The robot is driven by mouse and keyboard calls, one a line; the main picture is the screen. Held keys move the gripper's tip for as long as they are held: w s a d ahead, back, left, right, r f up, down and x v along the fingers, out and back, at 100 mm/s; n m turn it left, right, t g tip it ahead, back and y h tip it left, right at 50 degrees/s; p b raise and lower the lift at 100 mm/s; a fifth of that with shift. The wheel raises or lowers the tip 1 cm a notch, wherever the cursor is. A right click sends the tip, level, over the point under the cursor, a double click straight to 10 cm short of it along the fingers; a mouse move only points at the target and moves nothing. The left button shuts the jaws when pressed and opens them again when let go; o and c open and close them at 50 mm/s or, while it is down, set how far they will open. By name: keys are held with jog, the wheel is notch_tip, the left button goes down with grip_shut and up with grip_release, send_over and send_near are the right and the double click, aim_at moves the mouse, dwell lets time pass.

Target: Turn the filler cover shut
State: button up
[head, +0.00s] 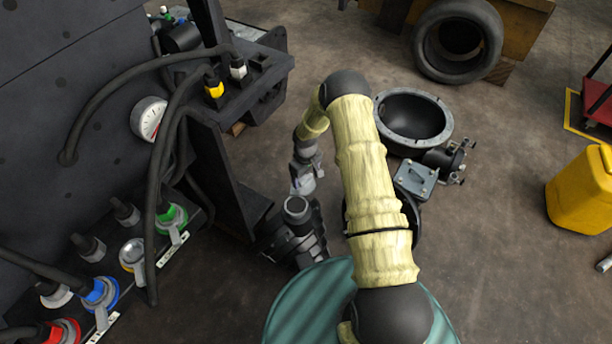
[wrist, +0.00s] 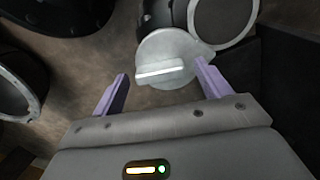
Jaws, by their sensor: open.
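The filler cover (wrist: 172,62) is a round, light grey disc with a straight raised grip bar across its face. In the wrist view it lies ahead of my gripper (wrist: 161,74), beside a round grey pipe mouth (wrist: 224,18) that looks uncovered. My gripper is open and empty. Its two lilac fingers are spread, with the bar between them in the picture; the right fingertip overlaps the disc's edge. I cannot tell whether it touches. In the head view my gripper (head: 303,176) points down just behind the grey filler neck (head: 297,208); the cover is hard to separate there.
A dark machine panel with hoses and coloured couplings (head: 172,215) stands at the left. A teal drum (head: 310,300) is in front. A round black housing (head: 412,120) lies right of my arm. A tyre (head: 458,40) and yellow canister (head: 582,190) stand farther right, with open floor between.

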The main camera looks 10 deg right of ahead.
jog(key=c, duration=1.4)
